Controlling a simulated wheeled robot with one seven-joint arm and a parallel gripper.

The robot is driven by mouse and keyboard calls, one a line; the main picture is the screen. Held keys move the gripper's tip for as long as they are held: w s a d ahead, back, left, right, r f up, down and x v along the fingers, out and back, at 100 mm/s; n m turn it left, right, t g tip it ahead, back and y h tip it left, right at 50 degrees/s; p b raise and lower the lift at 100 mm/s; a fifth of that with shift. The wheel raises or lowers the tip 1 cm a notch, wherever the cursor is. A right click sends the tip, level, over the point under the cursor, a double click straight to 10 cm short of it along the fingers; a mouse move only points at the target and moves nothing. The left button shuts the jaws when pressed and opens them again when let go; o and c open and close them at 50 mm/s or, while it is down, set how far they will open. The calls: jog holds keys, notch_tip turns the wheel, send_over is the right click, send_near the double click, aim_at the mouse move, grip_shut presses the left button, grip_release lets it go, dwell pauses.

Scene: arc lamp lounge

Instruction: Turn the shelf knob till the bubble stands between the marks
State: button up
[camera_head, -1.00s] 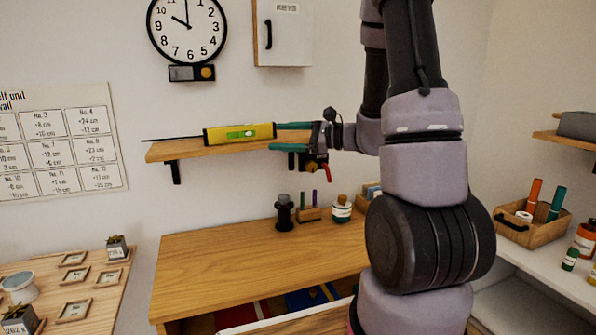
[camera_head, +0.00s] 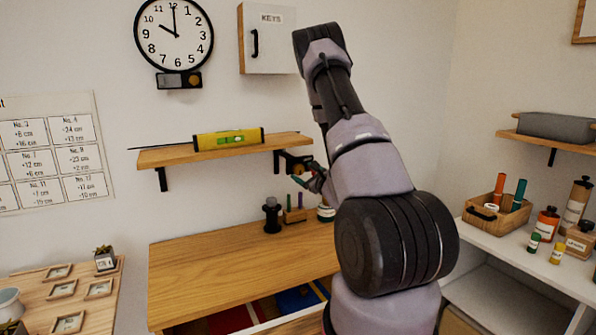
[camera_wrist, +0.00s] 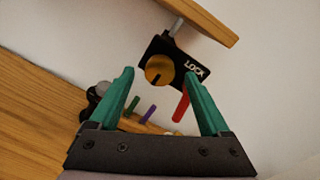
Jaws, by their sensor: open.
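A yellow spirit level (camera_head: 228,139) with a green vial lies on the wooden shelf (camera_head: 180,157). The bubble is too small to place against the marks. Under the shelf's right end is a black bracket (camera_head: 290,163), partly behind my arm. In the wrist view its box carries a round brass knob (camera_wrist: 158,69) with a dark slot, the word LOCK and a red lever (camera_wrist: 181,107). My gripper (camera_wrist: 160,78) is open, its green fingers spread with the knob in view between and beyond their tips. It appears apart from the knob.
A wooden cabinet (camera_head: 210,270) stands below, with a black spool-like object (camera_head: 272,214) and a small pen holder (camera_head: 296,216) on top. A white key cabinet (camera_head: 268,40) hangs above. The side shelf unit at right holds a wooden caddy (camera_head: 483,222) and bottles.

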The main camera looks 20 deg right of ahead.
aim_at(300, 170)
jog(key=shift+w+a, duration=0.15)
jog(key=shift+w, duration=1.95)
grip_shut()
